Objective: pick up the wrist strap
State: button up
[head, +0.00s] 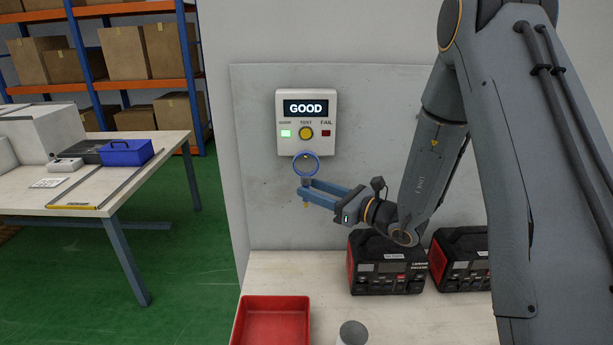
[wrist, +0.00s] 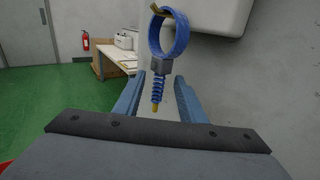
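The wrist strap (head: 306,165) is a blue ring with a grey block under it, and a short blue coil with a brass tip hangs below. It is upright in front of the wall, just under the tester (head: 306,121). My gripper (head: 309,188) reaches it from the right. In the wrist view the strap (wrist: 178,38) stands at my fingertips (wrist: 160,76), with its grey block between the two blue fingers. The fingers look closed on the block, and I see nothing else holding the strap up. The tester shows GOOD with a green light lit.
A red tray (head: 272,301) and a grey round-topped item (head: 353,333) are on the bench below. Two black-and-red power units (head: 388,265) stand at its back, under my arm. A table with a blue box (head: 126,153) is at the left.

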jog(key=shift+p+x, duration=0.4)
jog(key=shift+x, duration=1)
jog(key=shift+c, duration=0.3)
grip_shut()
